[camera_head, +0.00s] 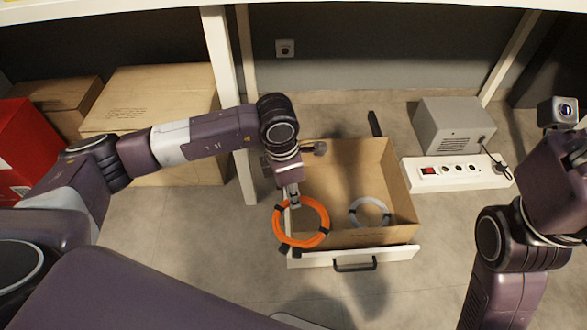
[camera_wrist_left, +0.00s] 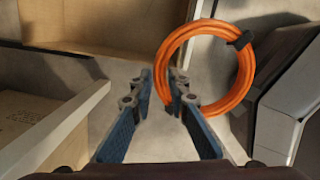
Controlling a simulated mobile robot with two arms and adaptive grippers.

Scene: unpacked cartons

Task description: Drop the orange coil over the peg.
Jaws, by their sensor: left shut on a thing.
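The orange coil (camera_head: 325,223) is a ring with black bands. In the head view it hangs over the front left corner of the open drawer. My left gripper (camera_head: 294,202) is shut on the coil's far edge. In the left wrist view, the coil (camera_wrist_left: 247,82) stands to the right of the fingertips (camera_wrist_left: 162,82), its near-left edge at the right finger. I cannot clearly make out the peg. A short dark bar (camera_head: 374,123) rises behind the drawer, and I cannot tell whether it is the peg. My right gripper is outside the view; only its arm shows.
The open drawer (camera_head: 403,190) has a white front with a dark handle and holds a grey ring (camera_head: 384,212). A grey box (camera_head: 452,124) and a white power strip (camera_head: 458,173) are to its right. Cartons (camera_head: 160,90) and a white post (camera_head: 228,90) stand left.

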